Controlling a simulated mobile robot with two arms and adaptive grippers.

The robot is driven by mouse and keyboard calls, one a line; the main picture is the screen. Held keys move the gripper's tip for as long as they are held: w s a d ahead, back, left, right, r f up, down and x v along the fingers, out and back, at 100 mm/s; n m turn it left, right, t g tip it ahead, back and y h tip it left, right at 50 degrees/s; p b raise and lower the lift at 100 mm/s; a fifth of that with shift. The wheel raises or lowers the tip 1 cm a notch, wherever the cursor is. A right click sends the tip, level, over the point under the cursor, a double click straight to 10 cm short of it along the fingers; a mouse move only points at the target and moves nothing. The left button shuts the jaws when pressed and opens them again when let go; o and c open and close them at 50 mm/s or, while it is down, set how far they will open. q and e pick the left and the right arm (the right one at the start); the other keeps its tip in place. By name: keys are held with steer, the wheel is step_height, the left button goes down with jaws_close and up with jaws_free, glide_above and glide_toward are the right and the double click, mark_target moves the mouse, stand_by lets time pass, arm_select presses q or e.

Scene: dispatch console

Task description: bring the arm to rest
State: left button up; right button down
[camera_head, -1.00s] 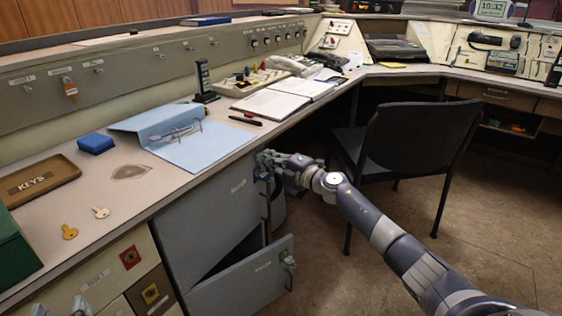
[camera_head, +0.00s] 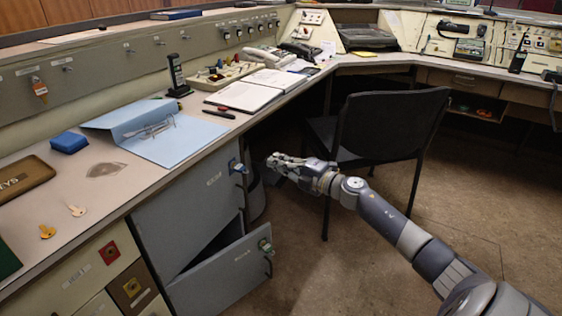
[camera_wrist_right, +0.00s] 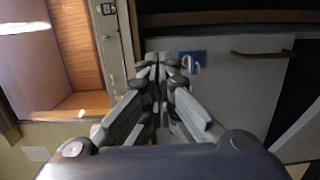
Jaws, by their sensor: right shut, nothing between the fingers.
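My right gripper (camera_head: 274,160) is shut and empty in the head view. It is in the air just right of the grey upper cabinet door (camera_head: 195,205), apart from it, and left of the black chair. The right wrist view also shows the right gripper (camera_wrist_right: 161,62) with its fingers together and nothing between them. My right arm reaches in from the lower right of the head view. My left gripper does not show.
The black chair (camera_head: 390,125) stands close behind my right arm. A lower grey cabinet door (camera_head: 225,280) hangs open below the desk. Bare floor (camera_head: 475,190) lies at the right.

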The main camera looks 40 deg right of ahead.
steer(key=shift+s+d, duration=0.15)
steer(key=shift+s, duration=0.25)
